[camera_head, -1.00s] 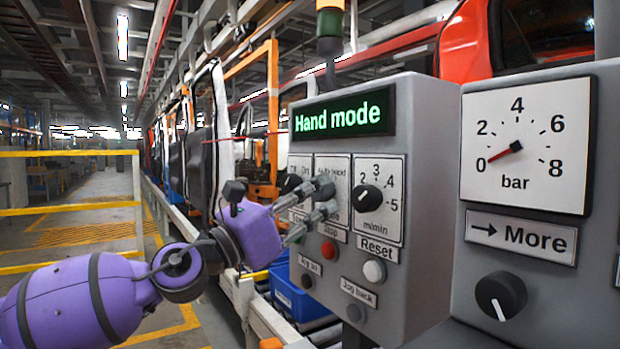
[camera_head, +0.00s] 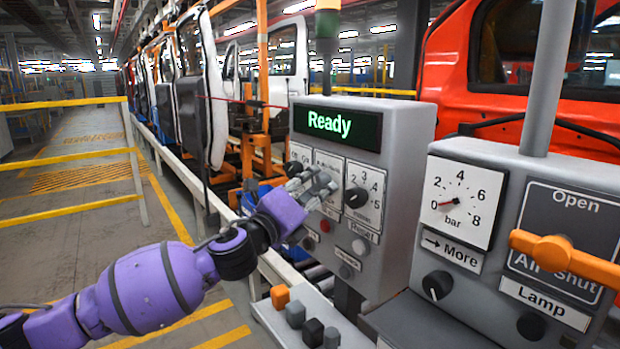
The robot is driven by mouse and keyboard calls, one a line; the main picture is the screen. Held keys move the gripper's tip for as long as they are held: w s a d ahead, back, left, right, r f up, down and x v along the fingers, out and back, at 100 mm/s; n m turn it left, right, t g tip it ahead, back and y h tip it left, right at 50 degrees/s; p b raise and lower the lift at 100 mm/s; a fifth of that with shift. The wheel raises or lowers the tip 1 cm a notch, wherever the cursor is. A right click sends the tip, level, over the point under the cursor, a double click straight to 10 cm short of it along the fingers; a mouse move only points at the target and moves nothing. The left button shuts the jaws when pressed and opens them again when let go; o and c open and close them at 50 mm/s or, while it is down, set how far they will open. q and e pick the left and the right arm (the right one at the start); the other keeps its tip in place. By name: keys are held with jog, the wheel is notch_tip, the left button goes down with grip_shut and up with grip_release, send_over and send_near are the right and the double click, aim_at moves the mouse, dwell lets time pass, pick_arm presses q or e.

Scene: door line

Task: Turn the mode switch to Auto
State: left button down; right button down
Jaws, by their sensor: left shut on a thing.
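My purple left arm reaches in from the left to the grey control box (camera_head: 409,130). My left gripper (camera_head: 318,187) is shut at the middle plate (camera_head: 328,160) of the box, whose small print is partly covered. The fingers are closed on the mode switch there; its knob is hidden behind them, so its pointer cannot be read. The display (camera_head: 338,127) above reads "Ready" in green. My right gripper is not in view.
Beside the plate are a black knob (camera_head: 293,168) and a speed dial (camera_head: 356,197). Below are a red button (camera_head: 325,226) and the white Reset button (camera_head: 360,246). A bar gauge (camera_head: 459,204) and an orange valve handle (camera_head: 563,258) are on the right.

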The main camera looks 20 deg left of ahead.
pick_arm(q)
jog(key=shift+a+n+g+y, duration=0.1)
jog(key=shift+n+g+y, duration=0.5)
jog(key=shift+n, duration=1.1)
jog(key=shift+f, duration=0.25)
jog(key=c, duration=1.6)
grip_release()
jog(key=shift+o, duration=0.2)
jog(key=v, duration=1.2)
jog(key=shift+n, duration=0.3)
